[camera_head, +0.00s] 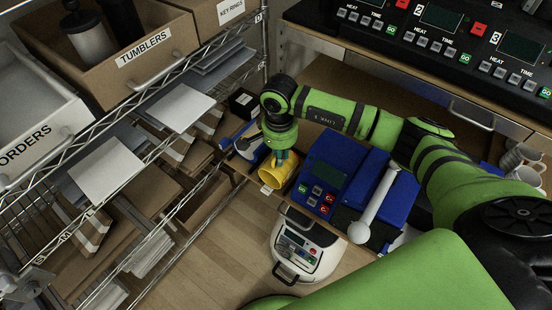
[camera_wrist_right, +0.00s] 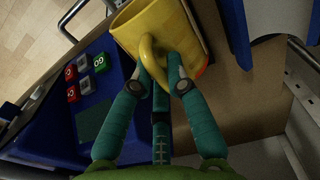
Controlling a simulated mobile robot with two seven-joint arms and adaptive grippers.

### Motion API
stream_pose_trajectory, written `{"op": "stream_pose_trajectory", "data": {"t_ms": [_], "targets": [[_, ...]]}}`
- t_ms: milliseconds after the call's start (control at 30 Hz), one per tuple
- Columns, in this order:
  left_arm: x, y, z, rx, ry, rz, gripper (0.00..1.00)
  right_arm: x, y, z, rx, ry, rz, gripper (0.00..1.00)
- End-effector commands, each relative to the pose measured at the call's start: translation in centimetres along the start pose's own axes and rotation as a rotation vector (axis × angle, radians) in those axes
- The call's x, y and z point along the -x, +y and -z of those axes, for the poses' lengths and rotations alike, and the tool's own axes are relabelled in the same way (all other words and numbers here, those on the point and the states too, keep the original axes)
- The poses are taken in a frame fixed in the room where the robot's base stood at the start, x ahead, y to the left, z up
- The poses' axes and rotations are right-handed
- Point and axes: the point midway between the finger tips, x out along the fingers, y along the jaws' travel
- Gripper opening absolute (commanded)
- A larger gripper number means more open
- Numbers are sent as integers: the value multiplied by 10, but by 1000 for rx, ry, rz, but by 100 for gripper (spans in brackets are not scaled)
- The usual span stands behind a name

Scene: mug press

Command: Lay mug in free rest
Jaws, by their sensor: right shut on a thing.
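The yellow mug (camera_head: 282,174) is in my right gripper (camera_head: 283,154), near the left end of the blue press in the head view. In the right wrist view the gripper's teal fingers (camera_wrist_right: 162,76) close on the handle of the mug (camera_wrist_right: 132,28). The mug's body lies beyond the fingertips. A blue piece (camera_head: 248,141) sits on the bench just left of the mug; I cannot tell whether it is a rest or whether it is free. My left gripper is not in view.
The blue press (camera_head: 338,164) with a pale lever stands right of the mug. White mugs (camera_head: 524,160) are at the far right. A wire shelf with boxes (camera_head: 130,60) flanks the left. A white device (camera_head: 305,250) is below on the floor side.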

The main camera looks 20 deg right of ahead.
Motion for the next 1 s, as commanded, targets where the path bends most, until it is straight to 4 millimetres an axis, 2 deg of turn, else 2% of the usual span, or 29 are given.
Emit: {"op": "stream_pose_trajectory", "data": {"t_ms": [667, 1000], "targets": [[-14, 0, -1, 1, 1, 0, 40, -4, 0, 48, -1, 1, 1, 0], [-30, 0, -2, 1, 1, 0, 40, -20, -1, 47, 1, 1, 2, 0]]}}
